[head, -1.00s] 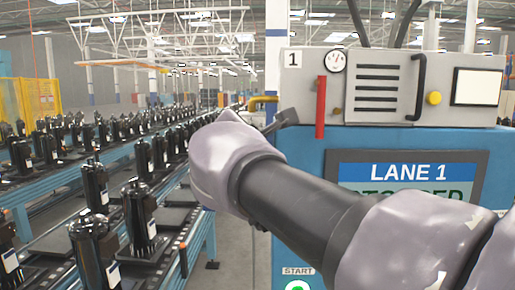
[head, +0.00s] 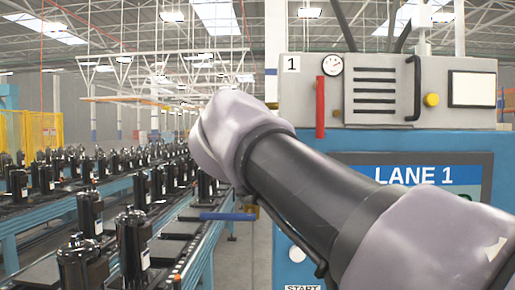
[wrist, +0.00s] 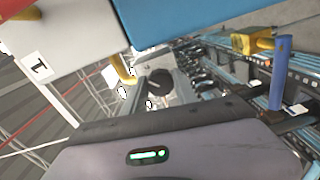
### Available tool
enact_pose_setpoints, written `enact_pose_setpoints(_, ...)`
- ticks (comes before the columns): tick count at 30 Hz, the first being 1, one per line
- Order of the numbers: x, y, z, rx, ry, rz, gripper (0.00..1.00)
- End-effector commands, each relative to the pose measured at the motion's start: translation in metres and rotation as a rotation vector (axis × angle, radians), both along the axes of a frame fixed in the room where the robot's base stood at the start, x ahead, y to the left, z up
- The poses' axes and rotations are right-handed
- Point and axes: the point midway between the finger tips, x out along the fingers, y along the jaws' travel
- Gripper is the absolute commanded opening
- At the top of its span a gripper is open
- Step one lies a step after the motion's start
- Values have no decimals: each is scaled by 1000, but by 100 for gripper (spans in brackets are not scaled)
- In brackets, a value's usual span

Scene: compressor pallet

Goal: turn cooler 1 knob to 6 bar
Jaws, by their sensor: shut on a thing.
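A dark round knob (wrist: 158,82), taken to be the cooler 1 knob, shows in the wrist view just beyond my gripper (wrist: 155,98). My gripper's grey body with a green light fills the lower part of that view. The jaws are shut on the knob, though the contact itself is mostly hidden. In the head view my arm's padded end covers the gripper and knob.
A red handle (head: 320,107) hangs on the panel front, with a black grab bar (head: 413,88) to its right. A blue valve lever (head: 228,216) sticks out left of the cabinet. It shows in the wrist view (wrist: 280,75) too. Conveyors with black compressors run along the left.

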Motion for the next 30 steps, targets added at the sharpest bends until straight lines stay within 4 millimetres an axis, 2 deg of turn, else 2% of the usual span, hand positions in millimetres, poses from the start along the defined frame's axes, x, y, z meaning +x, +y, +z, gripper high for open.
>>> enact_pose_setpoints(12, 0, 0, -2, 218, -6, -1, 0)
enact_pose_setpoints(30, 0, 0, -1, 266, -7, -1, 0)
